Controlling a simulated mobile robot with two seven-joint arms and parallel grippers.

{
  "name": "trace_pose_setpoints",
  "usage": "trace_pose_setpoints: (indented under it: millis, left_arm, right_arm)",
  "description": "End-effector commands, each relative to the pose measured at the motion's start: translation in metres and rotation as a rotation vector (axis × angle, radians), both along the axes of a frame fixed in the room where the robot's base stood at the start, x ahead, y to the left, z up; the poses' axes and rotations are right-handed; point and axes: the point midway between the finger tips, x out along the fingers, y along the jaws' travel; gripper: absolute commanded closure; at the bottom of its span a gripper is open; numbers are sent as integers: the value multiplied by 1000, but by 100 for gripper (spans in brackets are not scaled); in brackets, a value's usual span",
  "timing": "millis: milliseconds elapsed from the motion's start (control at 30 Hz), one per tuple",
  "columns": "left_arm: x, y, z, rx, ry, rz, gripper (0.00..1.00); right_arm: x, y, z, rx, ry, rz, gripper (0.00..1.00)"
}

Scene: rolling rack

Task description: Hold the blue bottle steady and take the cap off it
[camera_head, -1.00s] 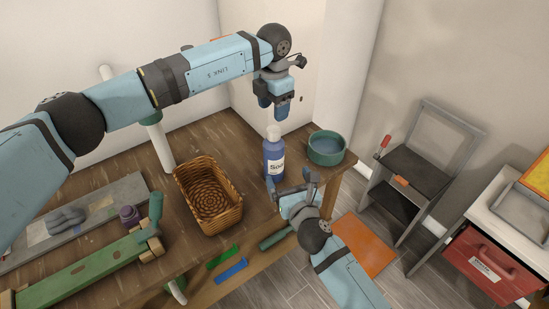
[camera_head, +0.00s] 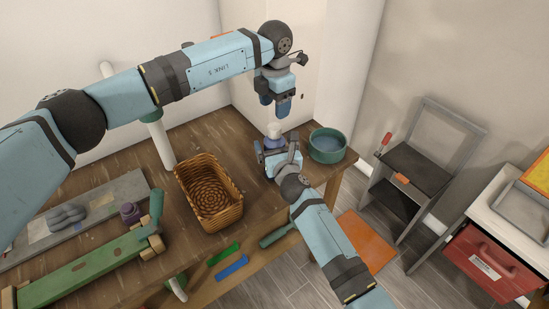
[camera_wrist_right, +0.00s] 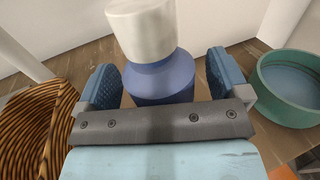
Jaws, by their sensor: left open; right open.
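The blue bottle stands upright on the wooden table with its white cap (camera_head: 274,130) on top. In the head view my right gripper hides most of its body. In the right wrist view the blue bottle (camera_wrist_right: 163,80) is between the two finger pads, with the white cap (camera_wrist_right: 141,27) above. My right gripper (camera_head: 276,157) is open around the bottle's body; it also shows in the right wrist view (camera_wrist_right: 165,85). My left gripper (camera_head: 275,104) is open and empty, fingers pointing down, above the cap and apart from it.
A green bowl (camera_head: 327,146) stands close to the right of the bottle, near the table's edge. A wicker basket (camera_head: 222,216) stands to the left. A green clamp-like bar (camera_head: 85,268) and a grey board (camera_head: 110,197) lie farther left on the table (camera_head: 140,180).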

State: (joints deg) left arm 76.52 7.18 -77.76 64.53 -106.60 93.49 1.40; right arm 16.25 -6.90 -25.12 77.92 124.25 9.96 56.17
Motion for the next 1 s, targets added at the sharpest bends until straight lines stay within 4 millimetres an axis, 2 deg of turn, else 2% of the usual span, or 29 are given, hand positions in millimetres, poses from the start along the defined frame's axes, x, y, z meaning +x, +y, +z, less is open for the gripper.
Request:
trace_pose_setpoints:
  millis: [67,100,500,667,767,1000]
  left_arm:
    - [0,0,0,0,0,0,40]
    - [0,0,0,0,0,0,40]
    - [0,0,0,0,0,-9,40]
    - [0,0,0,0,0,-137,40]
    - [0,0,0,1,-1,-309,40]
    - [0,0,0,1,1,-839,40]
  right_arm:
    - [0,0,0,0,0,0,7]
    - [0,0,0,0,0,0,11]
    - [-1,0,0,0,0,0,100]
    - [0,0,0,0,0,0,100]
    - [-1,0,0,0,0,0,100]
    - [-1,0,0,0,0,0,100]
